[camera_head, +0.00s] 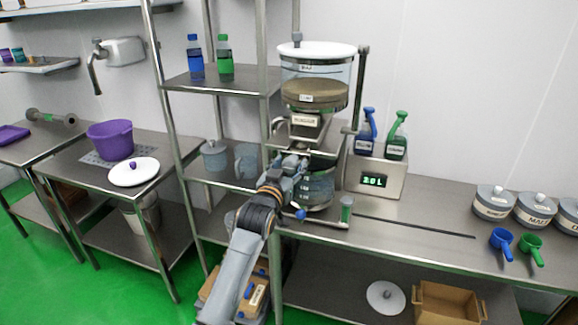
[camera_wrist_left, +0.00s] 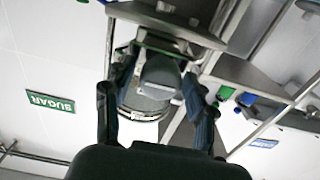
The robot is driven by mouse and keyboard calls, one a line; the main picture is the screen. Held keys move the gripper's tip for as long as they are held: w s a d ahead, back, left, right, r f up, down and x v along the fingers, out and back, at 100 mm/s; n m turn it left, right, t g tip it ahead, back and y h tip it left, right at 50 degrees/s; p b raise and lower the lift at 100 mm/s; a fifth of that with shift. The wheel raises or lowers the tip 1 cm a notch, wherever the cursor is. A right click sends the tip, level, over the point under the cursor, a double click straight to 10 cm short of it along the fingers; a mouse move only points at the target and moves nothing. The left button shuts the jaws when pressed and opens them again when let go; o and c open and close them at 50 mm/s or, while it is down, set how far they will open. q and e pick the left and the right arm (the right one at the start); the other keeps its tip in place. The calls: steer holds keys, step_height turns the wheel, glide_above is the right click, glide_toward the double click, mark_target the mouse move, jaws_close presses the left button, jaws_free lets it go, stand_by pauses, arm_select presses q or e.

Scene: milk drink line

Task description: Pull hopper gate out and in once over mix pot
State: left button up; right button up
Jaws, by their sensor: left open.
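The hopper (camera_head: 315,92) is a clear cylinder with brown powder inside and a white lid, standing on a metal frame. A labelled metal outlet block (camera_head: 304,124) is at its base, with a bent metal bar beside it. The mix pot (camera_head: 318,190) appears as a clear vessel under the hopper, partly hidden by my arm. My left gripper (camera_head: 290,166) is open just below and in front of the outlet. In the left wrist view a grey rounded part (camera_wrist_left: 160,76) lies between or beyond its spread fingers (camera_wrist_left: 153,105); I cannot tell whether they touch it.
Grey lidded tubs (camera_head: 492,202) and blue and green scoops (camera_head: 502,240) are at the far right. A shelf post stands close left of my arm.

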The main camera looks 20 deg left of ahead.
arm_select(q)
steer(key=shift+r, duration=0.1)
steer(key=shift+s, duration=0.1)
steer(key=s, duration=1.1)
steer(key=shift+s+a, duration=0.2)
steer(key=shift+s, duration=0.2)
arm_select(e)
steer(key=shift+s+d+f, duration=0.1)
steer(key=shift+s+d, duration=0.05)
steer(key=shift+s, duration=0.95)
arm_select(q)
step_height(320, 180, down, 6)
steer(key=t+b, duration=0.4)
steer(key=b, duration=0.8)
steer(key=p+x, duration=0.1)
steer(key=x, duration=0.3)
steer(key=p+x, duration=0.1)
steer(key=x, duration=0.4)
steer(key=r+x, duration=0.1)
steer(key=x, duration=0.3)
steer(key=shift+w+p, duration=0.1)
steer(key=shift+p, duration=0.3)
arm_select(e)
step_height(320, 180, down, 9)
